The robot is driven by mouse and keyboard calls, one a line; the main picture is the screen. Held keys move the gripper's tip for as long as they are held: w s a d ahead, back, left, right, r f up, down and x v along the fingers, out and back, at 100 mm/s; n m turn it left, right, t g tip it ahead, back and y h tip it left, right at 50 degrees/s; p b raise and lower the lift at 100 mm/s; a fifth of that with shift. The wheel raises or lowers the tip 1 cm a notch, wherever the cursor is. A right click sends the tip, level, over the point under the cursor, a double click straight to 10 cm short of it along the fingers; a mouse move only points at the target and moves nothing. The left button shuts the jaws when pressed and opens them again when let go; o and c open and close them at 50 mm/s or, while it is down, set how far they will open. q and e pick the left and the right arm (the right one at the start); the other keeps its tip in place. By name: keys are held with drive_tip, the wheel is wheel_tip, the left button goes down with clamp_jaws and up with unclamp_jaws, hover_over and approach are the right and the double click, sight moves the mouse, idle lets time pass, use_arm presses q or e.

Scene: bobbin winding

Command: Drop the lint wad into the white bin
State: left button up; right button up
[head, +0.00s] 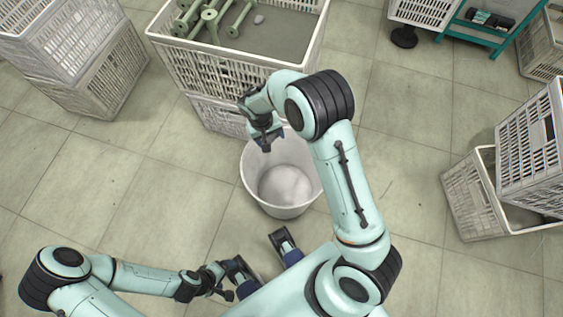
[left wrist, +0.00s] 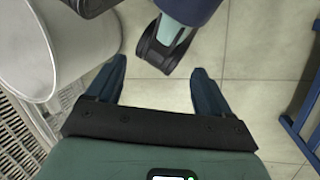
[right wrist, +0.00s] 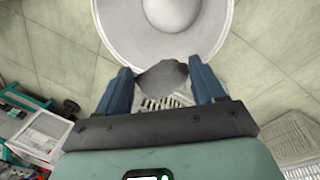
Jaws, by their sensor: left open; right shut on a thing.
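The white bin (head: 253,188) stands upright on the tiled floor in the head view. My right gripper (head: 265,143) is above the bin's far left rim. The right wrist view shows the grey lint wad (right wrist: 162,77) between the two blue fingers of the right gripper (right wrist: 162,88), with the bin (right wrist: 213,35) beyond it. The wad is hidden in the head view. A pale round patch shows at the bin's bottom; I cannot tell what it is. My left gripper (head: 226,282) is low in the head view, open and empty in the left wrist view (left wrist: 157,85).
A white crate (head: 180,68) with green bobbins (head: 210,18) and a small grey lump (head: 259,19) stands behind the bin. Stacked crates are at the left (head: 95,85) and right (head: 465,200). A teal rack (head: 475,35) is at the back right. Floor beside the bin is clear.

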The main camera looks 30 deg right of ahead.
use_arm(q)
drive_tip(key=w+a+f+t+y+b, duration=0.1)
drive_tip(key=w+a+f+t+b, duration=0.1)
drive_tip(key=w+f+b, duration=0.5)
drive_tip(key=shift+w+a+f+n+t+b, duration=0.3)
drive_tip(key=shift+a+f+b, duration=0.6)
drive_tip(key=shift+f, duration=1)
use_arm(e)
drive_tip(key=s+d+f+m, duration=0.1)
drive_tip(key=d+f, duration=0.2)
drive_tip(key=f, duration=0.6)
drive_tip(key=s+d+f+m, duration=0.1)
drive_tip(key=d+f, duration=0.2)
drive_tip(key=f, duration=0.6)
drive_tip(key=shift+d+f, duration=0.2)
drive_tip(key=shift+f, duration=0.2)
use_arm(q)
drive_tip(key=shift+d, duration=0.25)
use_arm(e)
drive_tip(key=o, duration=1.1)
drive_tip(key=shift+c, duration=0.2)
drive_tip(key=shift+r, duration=0.1)
